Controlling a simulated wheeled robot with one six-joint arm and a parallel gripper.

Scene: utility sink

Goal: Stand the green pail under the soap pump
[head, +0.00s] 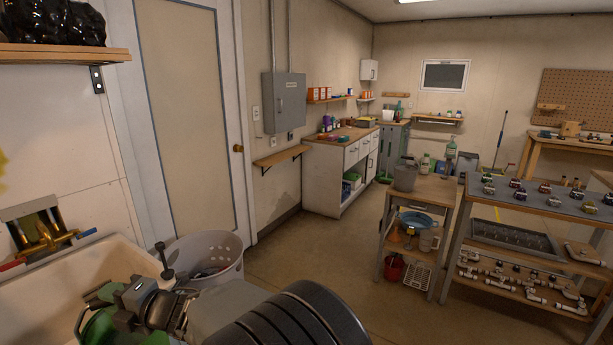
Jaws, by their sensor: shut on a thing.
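My arm reaches in from the bottom. My gripper (122,300) is at the bottom left, over the near right part of the sink. It is shut on a green thing (99,328), which I take to be the green pail. Only parts of it show, because the gripper covers it and the frame cuts it off. Whether it touches the sink cannot be told. Across the room, a bottle with a dark top (451,148) stands behind the small cart and may be the soap pump. It is too small to be sure.
A wooden cart (430,187) bears a grey pail (405,177). A grey-topped table (545,215) stands at the right. The middle floor (325,255) is clear.

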